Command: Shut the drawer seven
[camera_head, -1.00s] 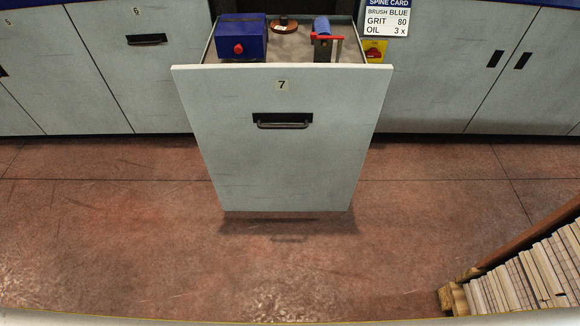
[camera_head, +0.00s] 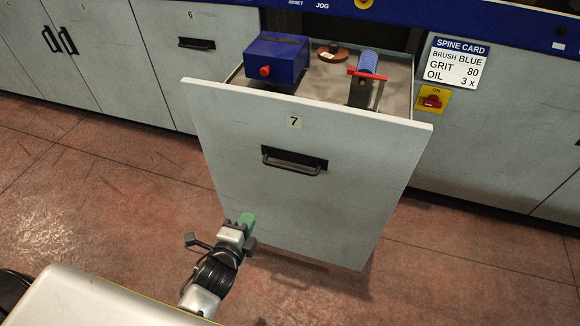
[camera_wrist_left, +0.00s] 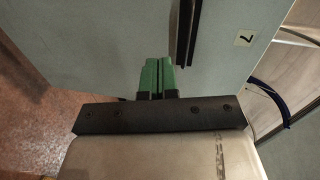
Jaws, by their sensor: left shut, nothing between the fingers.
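Drawer seven (camera_head: 300,185) stands pulled out from the cabinet, with a pale front, the label 7 and a black handle (camera_head: 293,162). Inside it lie a blue box (camera_head: 277,57) with a red knob, a brown round piece (camera_head: 333,52) and a blue roller with a red bar (camera_head: 367,66). My left gripper (camera_head: 247,222) is low in front of the drawer front, left of and below the handle. In the left wrist view its green fingers (camera_wrist_left: 156,76) are together and empty, pointing at the front beside the handle (camera_wrist_left: 187,45). Contact cannot be told. My right gripper is not in view.
Closed cabinet fronts (camera_head: 185,55) stand to the left and right of the drawer. A spine card (camera_head: 457,63) and a red switch on a yellow plate (camera_head: 432,99) are at the right. Reddish floor (camera_head: 120,190) is bare around the drawer.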

